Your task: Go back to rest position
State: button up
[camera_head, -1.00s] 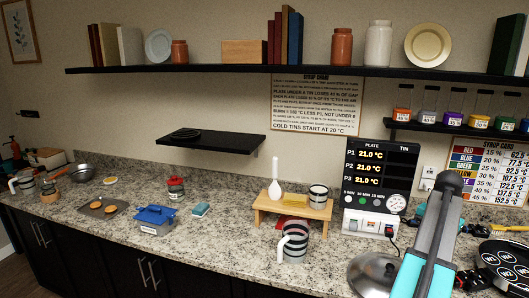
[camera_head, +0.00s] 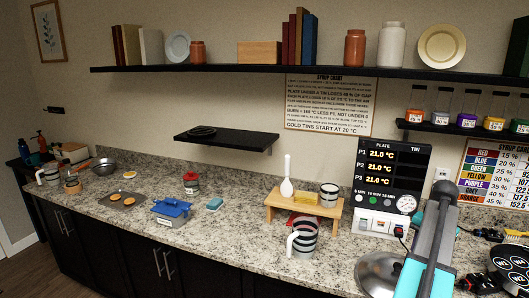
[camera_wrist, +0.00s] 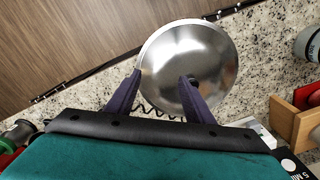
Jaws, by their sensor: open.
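My gripper (camera_wrist: 158,82) shows in the wrist view with its two dark purple fingers spread apart and nothing between them but the view of the counter and lid. A round shiny metal lid (camera_wrist: 185,45) with a dark knob lies beyond the fingertips, and the right finger overlaps it in the picture. I cannot tell the height gap. The same lid (camera_head: 374,278) lies at the front edge of the counter in the head view. My grey and teal arm stands at the right of that view; my gripper is not visible there.
The granite counter (camera_head: 235,240) holds a striped cup (camera_head: 304,240), a wooden stand (camera_head: 300,204), a blue-lidded box (camera_head: 170,212) and a plate panel (camera_head: 390,185). A small black shelf (camera_head: 228,139) and a long shelf (camera_head: 250,67) hang above. The counter around the blue sponge (camera_head: 215,204) is fairly clear.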

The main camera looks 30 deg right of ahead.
jog(key=w+a+f+n, duration=0.3)
jog(key=w+a+f, duration=0.3)
jog(key=w+a, duration=0.3)
jog(key=w+a+f+n, duration=0.2)
jog(key=w+a+f, duration=0.4)
jog(key=a, duration=0.4)
jog(key=w+a+f+n, duration=0.3)
jog(key=w+a+f, duration=0.2)
jog(key=w+a, duration=0.45)
jog(key=a+f+n, duration=0.3)
jog(key=a+f, duration=0.1)
jog(key=a, duration=0.8)
jog(key=a+f+n, duration=0.3)
jog(key=a+f, duration=0.2)
jog(key=a, duration=0.7)
jog(key=a+f+n, duration=0.2)
jog(key=a+f, duration=0.2)
jog(key=a, duration=0.7)
jog(key=s+f+g+b, duration=0.3)
jog(key=s+f+b, duration=0.3)
jog(key=s+f, duration=0.7)
jog(key=s+f+g+b, duration=0.2)
jog(key=s+f+b, duration=0.5)
jog(key=s+f, duration=0.6)
notch_tip(320, 180, down, 5)
jog(key=shift+s+a+n+g, duration=0.25)
jog(key=shift+s+n+g, duration=0.05)
jog(key=shift+g, duration=0.1)
